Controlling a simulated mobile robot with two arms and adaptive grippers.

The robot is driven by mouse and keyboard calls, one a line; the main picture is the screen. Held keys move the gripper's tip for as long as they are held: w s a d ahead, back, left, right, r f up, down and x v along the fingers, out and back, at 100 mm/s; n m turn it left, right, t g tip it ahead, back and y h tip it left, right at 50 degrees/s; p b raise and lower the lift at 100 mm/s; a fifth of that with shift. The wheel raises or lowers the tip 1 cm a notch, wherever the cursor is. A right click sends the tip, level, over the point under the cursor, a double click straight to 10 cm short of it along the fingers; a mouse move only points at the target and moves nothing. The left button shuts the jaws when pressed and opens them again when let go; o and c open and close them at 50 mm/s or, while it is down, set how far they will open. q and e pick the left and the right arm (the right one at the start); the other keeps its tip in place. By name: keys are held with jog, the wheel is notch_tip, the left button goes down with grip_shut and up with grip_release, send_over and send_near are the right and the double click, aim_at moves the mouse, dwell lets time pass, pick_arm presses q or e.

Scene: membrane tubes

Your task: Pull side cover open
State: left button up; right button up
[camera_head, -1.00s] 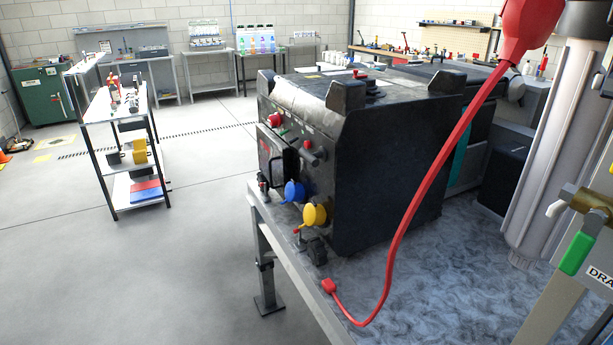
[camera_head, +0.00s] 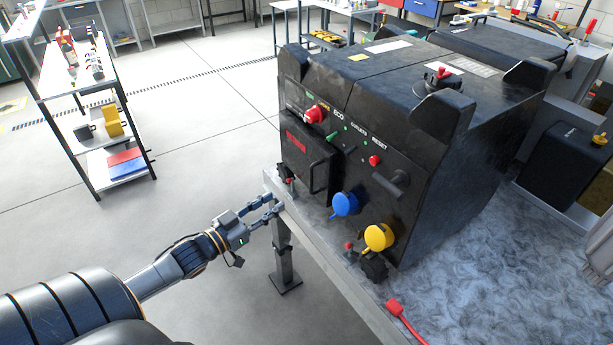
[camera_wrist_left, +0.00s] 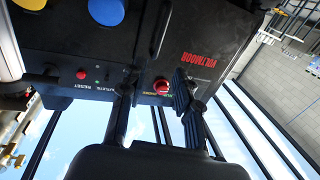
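The side cover (camera_head: 303,158) is a dark panel with red lettering on the left face of the black machine (camera_head: 425,130). A black bar handle (camera_head: 319,172) stands off the cover, and the cover appears shut against the machine. My left gripper (camera_head: 278,203) is at the table's left edge, in front of and below the cover, its two fingers apart and nothing between them. In the left wrist view the cover (camera_wrist_left: 212,38) shows upside down beyond the spread fingers (camera_wrist_left: 155,95). No contact with the handle is evident. My right gripper is not in view.
Blue (camera_head: 345,204) and yellow (camera_head: 379,237) round caps and a red knob (camera_head: 314,114) stick out from the machine's face. The table (camera_head: 470,285) bears a red cable end (camera_head: 394,306). A shelf rack (camera_head: 92,110) stands at left; the floor between is clear.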

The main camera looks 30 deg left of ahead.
pick_arm(q)
jog(key=w+d+p, duration=0.2)
jog(key=w, duration=1.1)
jog(key=shift+d, duration=0.35)
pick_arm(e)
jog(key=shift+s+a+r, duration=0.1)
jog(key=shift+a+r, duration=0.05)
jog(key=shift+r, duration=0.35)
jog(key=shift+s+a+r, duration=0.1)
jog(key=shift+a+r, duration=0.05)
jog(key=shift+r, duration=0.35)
pick_arm(q)
jog(key=shift+s, duration=0.1)
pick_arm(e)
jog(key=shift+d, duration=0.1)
pick_arm(q)
grip_shut()
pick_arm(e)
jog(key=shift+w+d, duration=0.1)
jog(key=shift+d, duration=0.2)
